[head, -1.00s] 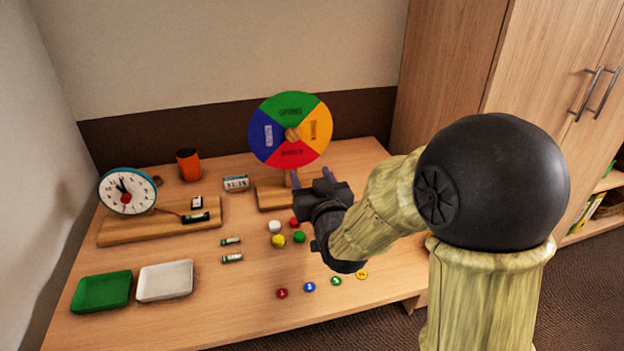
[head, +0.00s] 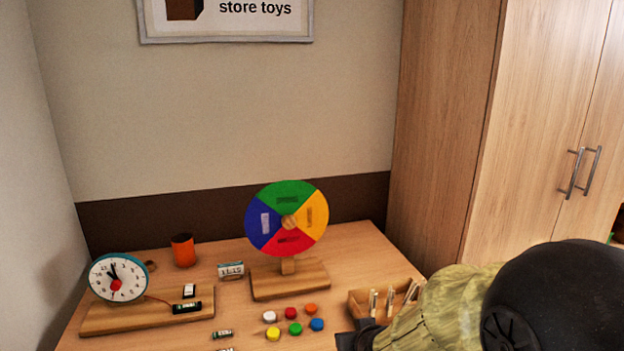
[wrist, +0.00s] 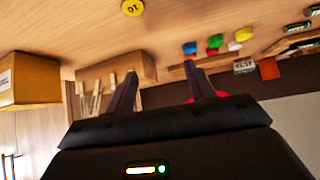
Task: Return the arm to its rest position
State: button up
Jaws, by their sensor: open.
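My arm (head: 440,310) shows at the lower right in the head view, with its large dark joint (head: 560,305) cut off by the frame edge. My dark gripper sits low, partly cut off, beside a wooden box of light sticks (head: 358,302). In the wrist view my gripper (wrist: 160,85) has its two fingers spread wide, with nothing between them. The wooden box (wrist: 135,66) shows behind the fingers there. I cannot tell how far the fingers are from it.
The table (head: 225,310) holds a color wheel (head: 287,219), several colored pieces (head: 295,328), a clock (head: 117,278) and an orange cup (head: 183,250). A cardboard box (wrist: 30,82) shows in the wrist view. A wooden cabinet (head: 530,130) stands at the right.

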jog(key=s+d+f+m+g+h, duration=0.1)
jog(key=s+d+f+g, duration=0.15)
jog(key=s, duration=0.35)
jog(key=s+d+f+m+g, duration=0.1)
jog(key=s+d+f+g, duration=0.1)
jog(key=s+d+g, duration=0.35)
notch_tip(320, 180, up, 28)
jog(key=s+a+t+p, duration=0.1)
jog(key=a+p, duration=0.1)
jog(key=p, duration=2.6)
jog(key=shift+s, duration=0.3)
